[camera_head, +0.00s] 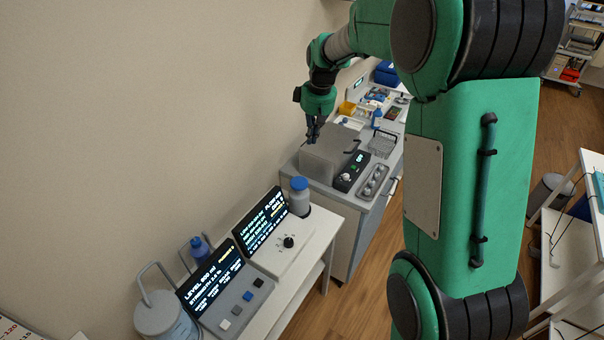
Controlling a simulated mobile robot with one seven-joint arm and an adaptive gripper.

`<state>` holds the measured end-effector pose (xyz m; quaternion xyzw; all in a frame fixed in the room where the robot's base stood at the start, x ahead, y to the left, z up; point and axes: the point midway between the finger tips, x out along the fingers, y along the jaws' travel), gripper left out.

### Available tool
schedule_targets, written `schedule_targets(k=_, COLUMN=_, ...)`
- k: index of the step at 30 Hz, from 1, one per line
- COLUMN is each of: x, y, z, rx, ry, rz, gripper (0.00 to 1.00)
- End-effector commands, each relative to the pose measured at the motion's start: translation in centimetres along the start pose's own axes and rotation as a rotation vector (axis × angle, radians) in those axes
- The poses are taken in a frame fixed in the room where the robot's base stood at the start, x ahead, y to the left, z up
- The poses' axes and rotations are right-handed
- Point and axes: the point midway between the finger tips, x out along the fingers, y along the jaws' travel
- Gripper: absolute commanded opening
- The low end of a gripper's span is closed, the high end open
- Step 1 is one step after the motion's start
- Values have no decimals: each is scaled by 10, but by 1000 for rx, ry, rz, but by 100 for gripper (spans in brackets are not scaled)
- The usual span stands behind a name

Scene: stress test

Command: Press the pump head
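I cannot make out a pump head for certain. A small bottle with a blue top (377,117) stands on the far counter, too small to tell whether it has a pump. My gripper (312,136) points down above the back left of the far counter, near the grey box-shaped device (328,152). Its fingers look close together, but the gap is too small to judge. Nothing is visibly held.
Two display panels, one with a knob (289,242) and one with buttons (237,310), sit on the near table. A lidded can (165,318) stands at its left end. My arm covers the right middle.

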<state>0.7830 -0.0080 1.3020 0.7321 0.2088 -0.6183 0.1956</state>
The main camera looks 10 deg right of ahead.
Motion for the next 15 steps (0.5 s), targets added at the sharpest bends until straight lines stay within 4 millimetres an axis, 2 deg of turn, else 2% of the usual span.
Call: schedule_targets(k=15, x=80, y=40, z=-45, rx=-106, ry=-45, rz=-53, gripper=0)
